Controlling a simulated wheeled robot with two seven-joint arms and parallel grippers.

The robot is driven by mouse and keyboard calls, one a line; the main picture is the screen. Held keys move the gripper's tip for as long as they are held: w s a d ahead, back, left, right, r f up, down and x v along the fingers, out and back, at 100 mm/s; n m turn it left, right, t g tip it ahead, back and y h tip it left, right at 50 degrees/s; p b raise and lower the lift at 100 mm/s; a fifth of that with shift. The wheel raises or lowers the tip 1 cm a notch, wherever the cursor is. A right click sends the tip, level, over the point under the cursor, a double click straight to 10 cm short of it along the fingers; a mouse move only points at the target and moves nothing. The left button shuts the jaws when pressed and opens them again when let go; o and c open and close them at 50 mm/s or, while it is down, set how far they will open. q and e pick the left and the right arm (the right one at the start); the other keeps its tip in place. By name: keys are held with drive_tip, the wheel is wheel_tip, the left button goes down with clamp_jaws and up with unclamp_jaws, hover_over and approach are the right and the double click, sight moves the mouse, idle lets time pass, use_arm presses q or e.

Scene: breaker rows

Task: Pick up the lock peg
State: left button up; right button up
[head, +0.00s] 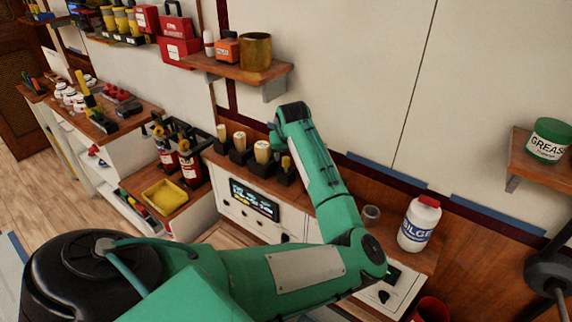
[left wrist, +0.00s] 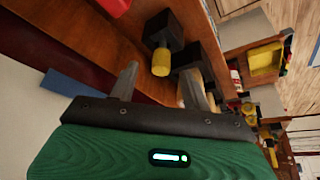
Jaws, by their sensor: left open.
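Several pegs stand in black holders along the back of the counter in the head view. Most have pale wooden tops, such as the wooden peg (head: 262,152); the rightmost is a yellow peg (head: 286,163), partly hidden by my left arm. I cannot tell for sure which is the lock peg. In the left wrist view the yellow peg (left wrist: 161,62) sits in its black block, just beyond my left gripper (left wrist: 159,82). The gripper's two fingers are apart with nothing between them. In the head view its fingers are hidden behind my wrist.
A red cup (head: 431,310) is at the front. A shelf with an orange box (head: 225,48) hangs above. A yellow tray (head: 166,196) lies left.

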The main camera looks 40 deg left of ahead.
sight(286, 159)
use_arm(q)
drive_tip(key=p+x, duration=0.1)
drive_tip(key=x, duration=0.4)
drive_tip(key=shift+a, duration=0.2)
drive_tip(key=shift+r, duration=0.1)
clamp_jaws()
